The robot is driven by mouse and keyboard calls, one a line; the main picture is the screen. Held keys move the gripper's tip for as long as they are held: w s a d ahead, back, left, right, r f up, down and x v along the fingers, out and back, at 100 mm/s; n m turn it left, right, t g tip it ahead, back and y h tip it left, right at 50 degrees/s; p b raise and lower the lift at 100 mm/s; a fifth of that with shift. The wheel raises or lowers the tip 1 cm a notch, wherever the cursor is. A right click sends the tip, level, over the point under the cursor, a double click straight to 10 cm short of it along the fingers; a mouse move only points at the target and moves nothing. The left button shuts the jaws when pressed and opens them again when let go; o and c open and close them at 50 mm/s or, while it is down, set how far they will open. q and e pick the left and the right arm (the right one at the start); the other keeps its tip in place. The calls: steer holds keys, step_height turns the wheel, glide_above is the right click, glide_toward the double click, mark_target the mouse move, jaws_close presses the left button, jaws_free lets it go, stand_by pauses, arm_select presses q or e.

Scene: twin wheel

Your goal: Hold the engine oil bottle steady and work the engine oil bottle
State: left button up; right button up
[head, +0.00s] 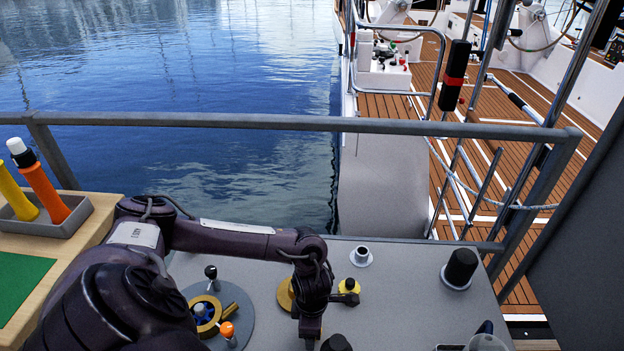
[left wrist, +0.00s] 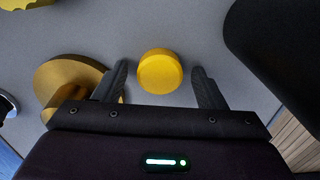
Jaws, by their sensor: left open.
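My left gripper (head: 310,328) reaches down over the grey worktop, near its front edge. In the left wrist view its two fingers (left wrist: 159,68) are open, one on each side of a round yellow cap (left wrist: 160,72). I see a gap between the cap and each finger. The cap is seen from above, and what is under it is hidden. I cannot tell for sure whether it belongs to the engine oil bottle; no bottle body or label shows clearly. In the head view my arm hides this spot. My right gripper is not in view.
Close by are a brass disc (left wrist: 62,85) and a large black object (left wrist: 282,45). The worktop (head: 410,300) also carries a wheel (head: 203,311), a white fitting (head: 361,257) and a black cylinder (head: 460,267). A grey railing (head: 300,122) runs behind it.

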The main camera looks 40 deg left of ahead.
arm_select(q)
steer(key=c, duration=1)
steer(key=shift+r, duration=0.1)
step_height(320, 180, up, 20)
steer(key=p, duration=0.6)
